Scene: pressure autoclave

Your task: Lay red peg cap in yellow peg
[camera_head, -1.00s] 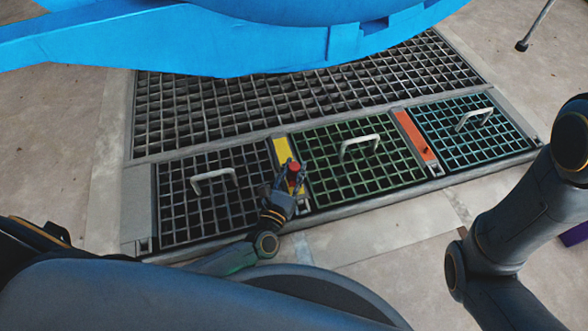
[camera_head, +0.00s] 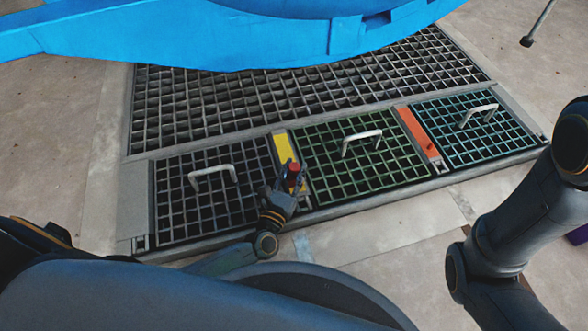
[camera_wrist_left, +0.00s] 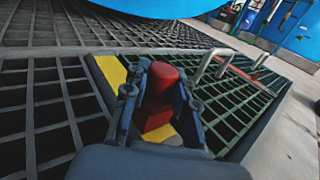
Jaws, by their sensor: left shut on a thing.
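The red peg cap (camera_head: 293,169) is between the fingers of my left gripper (camera_head: 291,182), and it also shows in the left wrist view (camera_wrist_left: 158,90). My left gripper is shut on it and holds it over the near part of the yellow strip (camera_head: 284,149). My right gripper is not in view; only my right arm shows.
Dark grating (camera_head: 212,202) lies left of the strip and green grating (camera_head: 360,165) right, each with a raised metal handle. An orange strip (camera_head: 417,131) and teal grating (camera_head: 475,129) lie further right. A large blue body (camera_head: 230,40) overhangs the back.

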